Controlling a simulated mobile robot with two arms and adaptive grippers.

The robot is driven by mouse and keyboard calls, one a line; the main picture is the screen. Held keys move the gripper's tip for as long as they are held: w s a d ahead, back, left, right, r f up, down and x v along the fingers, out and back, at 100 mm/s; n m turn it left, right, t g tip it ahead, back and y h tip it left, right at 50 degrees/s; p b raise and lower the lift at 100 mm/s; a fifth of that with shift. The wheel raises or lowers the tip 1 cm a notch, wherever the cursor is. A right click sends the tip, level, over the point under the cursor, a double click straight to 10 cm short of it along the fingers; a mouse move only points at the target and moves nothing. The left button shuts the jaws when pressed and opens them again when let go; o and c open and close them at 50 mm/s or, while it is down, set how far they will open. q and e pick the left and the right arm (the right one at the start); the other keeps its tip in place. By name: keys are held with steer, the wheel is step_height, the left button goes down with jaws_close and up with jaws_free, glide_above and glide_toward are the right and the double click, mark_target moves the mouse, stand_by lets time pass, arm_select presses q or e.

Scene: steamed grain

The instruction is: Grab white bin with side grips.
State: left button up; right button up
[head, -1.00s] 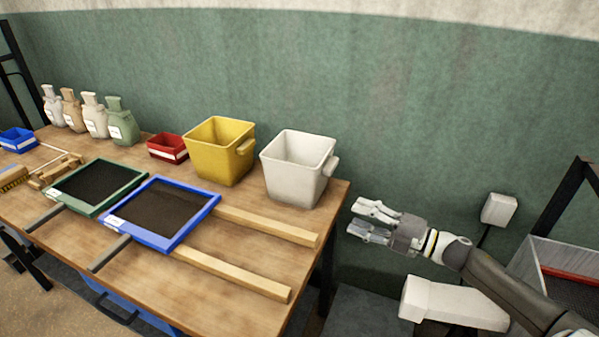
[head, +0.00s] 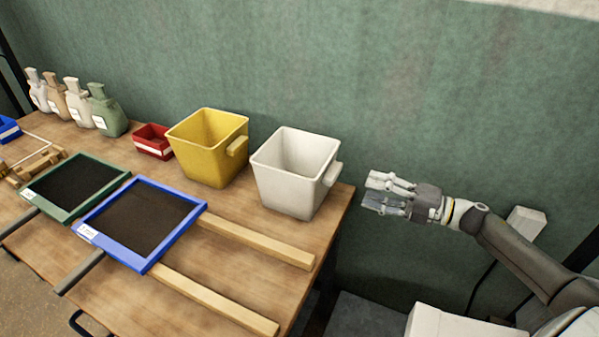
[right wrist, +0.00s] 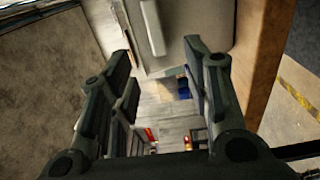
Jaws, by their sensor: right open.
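The white bin (head: 290,183) stands upright at the right end of the wooden table in the head view. Its side grip (head: 332,174) sticks out on the right wall; the opposite side is not clearly visible. My right gripper (head: 376,192) is open and empty, to the right of the bin and apart from it, just past the table's right edge. In the right wrist view the open fingers (right wrist: 163,100) show with nothing between them. My left gripper is not in view.
A yellow bin (head: 207,165) stands close to the left of the white bin. A red bin (head: 153,146) and several bottles line the back. Two wooden bars (head: 258,240) and blue and green framed trays lie in front. The green wall (head: 400,80) rises behind the table.

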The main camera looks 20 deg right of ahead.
mark_target(336, 179)
steer(key=x, duration=0.4)
steer(key=shift+a+r, duration=0.15)
steer(key=shift+a, duration=0.1)
steer(key=shift+w+a+r+p, duration=0.1)
steer(key=shift+w+a+p, duration=0.3)
steer(key=shift+w, duration=0.1)
steer(key=p+x, duration=0.1)
steer(key=x, duration=0.2)
steer(key=shift+w, duration=0.15)
steer(key=shift+w+a, duration=0.4)
steer(key=shift+w, duration=0.05)
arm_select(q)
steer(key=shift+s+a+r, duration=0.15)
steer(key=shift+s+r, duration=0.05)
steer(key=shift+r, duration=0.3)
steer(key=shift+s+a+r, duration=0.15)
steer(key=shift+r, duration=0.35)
arm_select(e)
steer(key=shift+c, duration=0.2)
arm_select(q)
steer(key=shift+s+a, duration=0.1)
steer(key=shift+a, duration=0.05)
arm_select(e)
jaws_close()
